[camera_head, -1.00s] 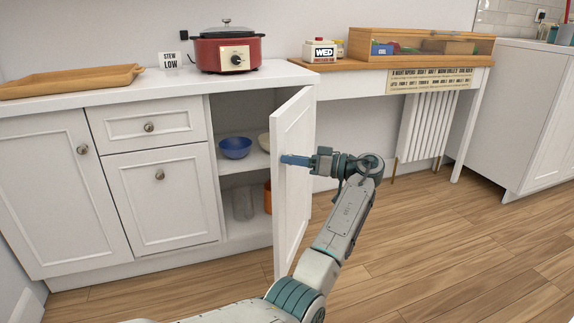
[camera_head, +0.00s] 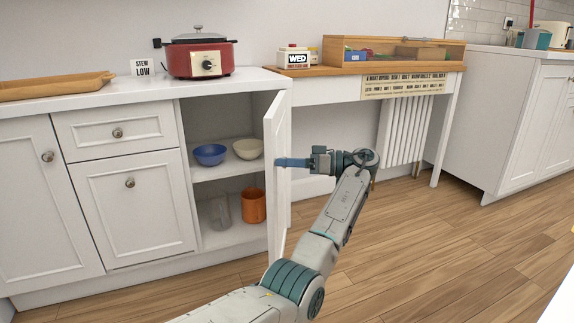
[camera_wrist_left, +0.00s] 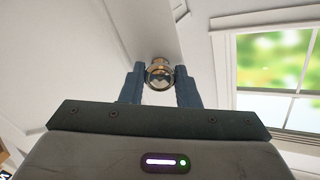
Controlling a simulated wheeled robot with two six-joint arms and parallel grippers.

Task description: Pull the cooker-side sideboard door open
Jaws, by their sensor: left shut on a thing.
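The white sideboard door (camera_head: 275,150) below the red cooker (camera_head: 199,58) stands swung well out from the cabinet, seen nearly edge-on in the head view. My left gripper (camera_head: 283,162) is at the outer face of the door. In the left wrist view its two fingers (camera_wrist_left: 160,82) are on either side of the round metal door knob (camera_wrist_left: 160,68), shut on it. The knob is hidden in the head view. The open compartment (camera_head: 229,180) shows a blue bowl (camera_head: 210,154) and a cream bowl (camera_head: 248,148) on the shelf. My right gripper is not in view.
Below the shelf are a clear glass vessel (camera_head: 220,211) and an orange cup (camera_head: 254,205). A wooden tray (camera_head: 55,87) lies on the sideboard top. A desk (camera_head: 372,72) with a radiator (camera_head: 404,130) stands to the right. The wooden floor (camera_head: 430,230) at right is clear.

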